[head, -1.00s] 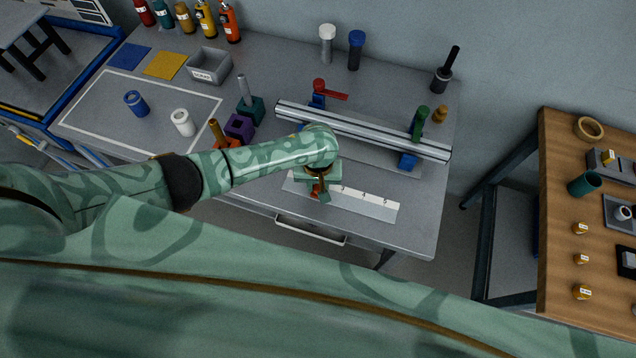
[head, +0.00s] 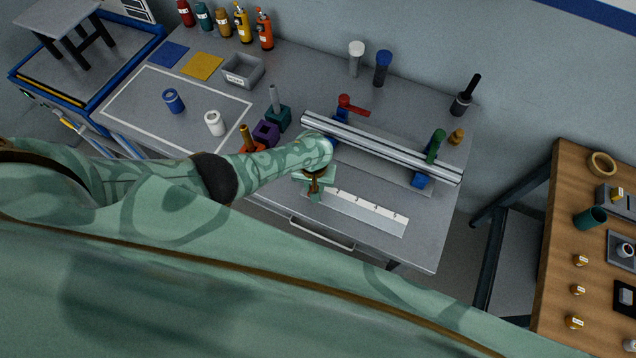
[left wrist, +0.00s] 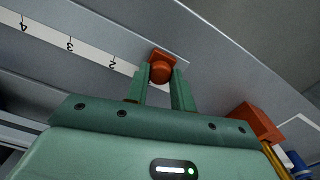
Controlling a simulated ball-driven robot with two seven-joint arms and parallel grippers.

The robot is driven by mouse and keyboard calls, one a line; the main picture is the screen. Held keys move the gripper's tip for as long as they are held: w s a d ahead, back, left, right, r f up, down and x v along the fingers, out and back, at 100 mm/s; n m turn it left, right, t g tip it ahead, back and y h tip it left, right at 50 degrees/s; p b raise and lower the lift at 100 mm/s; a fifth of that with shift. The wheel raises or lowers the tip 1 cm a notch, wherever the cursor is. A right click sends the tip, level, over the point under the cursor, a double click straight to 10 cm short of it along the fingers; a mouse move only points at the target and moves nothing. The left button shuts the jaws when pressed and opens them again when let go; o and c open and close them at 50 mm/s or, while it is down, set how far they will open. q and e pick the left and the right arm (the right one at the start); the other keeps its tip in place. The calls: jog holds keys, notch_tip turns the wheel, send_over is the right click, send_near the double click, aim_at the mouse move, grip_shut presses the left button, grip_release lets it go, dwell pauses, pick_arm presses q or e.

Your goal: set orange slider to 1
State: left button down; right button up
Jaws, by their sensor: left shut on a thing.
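The orange slider (left wrist: 161,69) is a small orange block with a round knob on the numbered scale strip (left wrist: 92,55). My left gripper (left wrist: 162,75) is shut on the knob, one finger on each side. In the left wrist view the marks 4, 3 and 2 are readable, and the slider sits past the 2 toward the low end. The label 1 is not visible. In the head view my left gripper (head: 316,190) is over the left end of the strip (head: 368,212) and mostly hides the slider. My right gripper is not in view.
A metal rail (head: 385,148) with blue supports lies behind the strip. An orange block with a peg (head: 248,143) stands left of the gripper, with purple and teal ones behind. A drawer handle (head: 322,234) is at the front edge. Bench right of the strip is free.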

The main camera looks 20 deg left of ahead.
pick_arm(q)
jog(key=c, duration=1.5)
grip_release()
jog(key=shift+w+a+r, duration=0.1)
jog(key=shift+w+a, duration=0.05)
jog(key=o, duration=0.3)
jog(key=shift+a, duration=0.1)
jog(key=shift+r+p, duration=0.25)
jog(key=shift+p, duration=0.05)
notch_tip(320, 180, up, 16)
jog(key=p, duration=0.9)
jog(key=shift+f, duration=0.2)
